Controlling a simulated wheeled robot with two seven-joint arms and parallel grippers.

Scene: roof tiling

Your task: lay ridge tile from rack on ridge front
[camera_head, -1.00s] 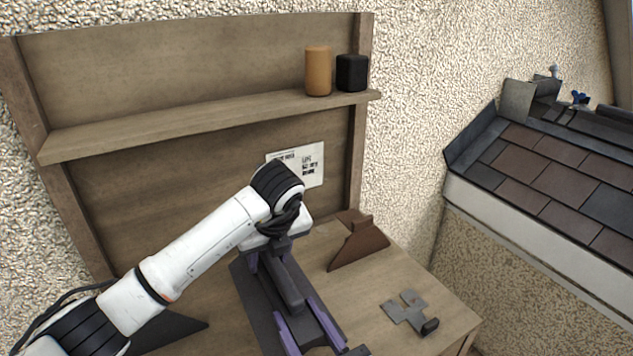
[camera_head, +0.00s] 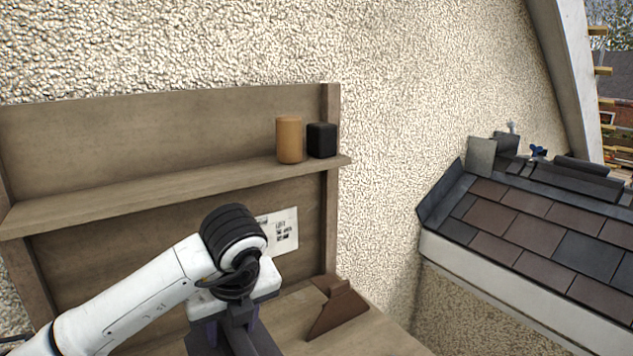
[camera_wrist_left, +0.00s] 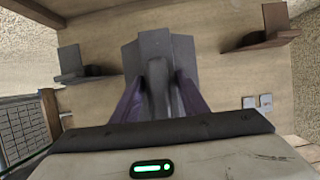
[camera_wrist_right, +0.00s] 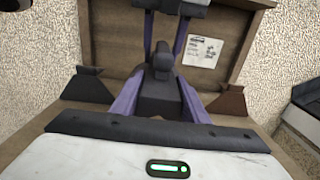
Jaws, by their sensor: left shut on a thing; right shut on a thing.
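A long dark grey ridge tile (camera_wrist_right: 158,98) is held between both my grippers, above the wooden bench. My right gripper (camera_wrist_right: 157,85) is shut on its near end in the right wrist view; it is not seen in the head view. My left gripper (camera_wrist_left: 158,85) is shut on the tile's other end. In the head view the left gripper (camera_head: 228,338) is at the bottom edge, its fingers mostly cut off. The tiled roof (camera_head: 520,235) is at the right, with dark ridge pieces (camera_head: 575,178) along its top, apart from the held tile.
A brown wedge-shaped piece (camera_head: 338,308) stands on the bench right of my left gripper. A dark one (camera_wrist_right: 88,86) stands opposite. A shelf (camera_head: 180,190) holds an orange-brown cylinder (camera_head: 289,140) and a black block (camera_head: 321,140). A grey upright plate (camera_head: 481,156) stands at the roof's left end.

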